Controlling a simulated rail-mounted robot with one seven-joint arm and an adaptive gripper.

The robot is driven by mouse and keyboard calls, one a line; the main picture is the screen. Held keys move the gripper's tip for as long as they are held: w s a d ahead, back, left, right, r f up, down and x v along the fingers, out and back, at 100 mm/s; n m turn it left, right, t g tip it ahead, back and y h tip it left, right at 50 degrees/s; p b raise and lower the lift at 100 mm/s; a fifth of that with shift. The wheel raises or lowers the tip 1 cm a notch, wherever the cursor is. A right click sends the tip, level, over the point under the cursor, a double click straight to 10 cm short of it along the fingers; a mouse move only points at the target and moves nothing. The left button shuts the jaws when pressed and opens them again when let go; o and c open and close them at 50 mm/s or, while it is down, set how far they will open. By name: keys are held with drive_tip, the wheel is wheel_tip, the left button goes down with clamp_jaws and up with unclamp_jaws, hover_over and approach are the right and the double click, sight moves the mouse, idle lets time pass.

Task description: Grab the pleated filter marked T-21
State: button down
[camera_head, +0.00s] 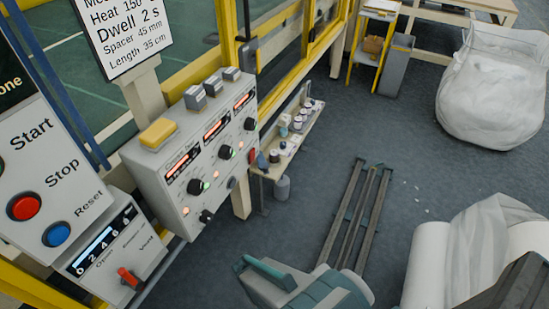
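I cannot make out a pleated filter marked T-21. Several small pale cylinders with dark or reddish bands (297,124) stand on a narrow side shelf (287,157) beyond the control panel. They are too small to tell whether any is pleated, and I cannot read any mark on them. A grey cylinder (282,188) is below the shelf, near the floor. My gripper is not in view.
A control panel (226,157) with knobs and lit displays is at left, beside a Start/Stop/Reset panel (87,150). White rolls (427,265) fill the lower right. A big white bag (494,95) stands upper right. Floor rails (350,217) run up the middle. Grey floor (385,150) is open.

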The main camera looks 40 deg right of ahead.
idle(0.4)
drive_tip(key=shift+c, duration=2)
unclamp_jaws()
